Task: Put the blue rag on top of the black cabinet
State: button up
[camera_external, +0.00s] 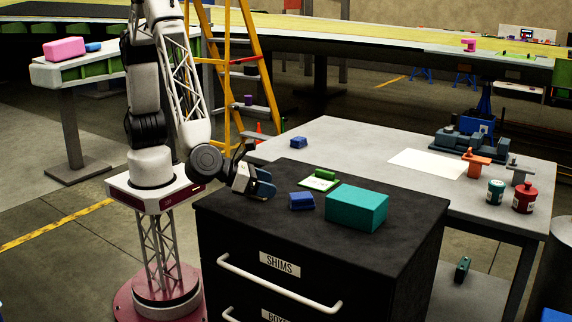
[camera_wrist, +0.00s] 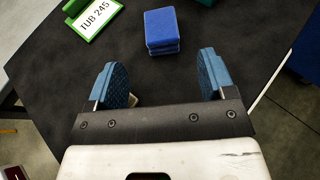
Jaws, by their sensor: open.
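A folded blue rag (camera_external: 301,201) lies on top of the black cabinet (camera_external: 262,232), left of a teal box. In the wrist view the rag (camera_wrist: 162,30) is a small layered blue block just beyond my fingertips, roughly centred between them. My gripper (camera_external: 262,186) is at the cabinet's left side, low over its top; its gap shows empty in the wrist view (camera_wrist: 160,72). The fingers are apart and do not touch the rag. A second, similar blue piece (camera_external: 298,142) lies on the grey table behind.
A teal box (camera_external: 357,207) and a green-framed tag reading TUB 245 (camera_wrist: 92,14) sit near the rag on the cabinet. The grey table (camera_external: 345,140) behind holds a paper sheet, an orange part and cans. The cabinet's front left top is clear.

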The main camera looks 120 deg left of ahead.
jog(key=shift+s+d+r, duration=0.2)
jog(key=shift+s+d, duration=0.1)
dwell(0.5)
jog(key=s+a+r+n+g+h, duration=0.1)
jog(key=s+a+r+n+g, duration=0.2)
jog(key=s+a+r+n, duration=0.6)
jog(key=s+a+r+n+g+h, duration=0.1)
jog(key=s+a+r+n+g, duration=0.45)
jog(key=s, duration=0.55)
jog(key=s+r+n+h, duration=0.1)
jog(key=s+n, duration=0.3)
jog(key=s, duration=0.4)
jog(key=s+a+r+n+t+h, duration=0.1)
jog(key=s+n+h, duration=0.3)
jog(key=s, duration=0.4)
jog(key=s+a+r+n+h, duration=0.1)
jog(key=s+r+n+h, duration=0.1)
jog(key=s, duration=0.6)
jog(key=shift+a+r+n+h, duration=0.2)
jog(key=shift+r+n+h, duration=0.3)
jog(key=shift+n, duration=0.65)
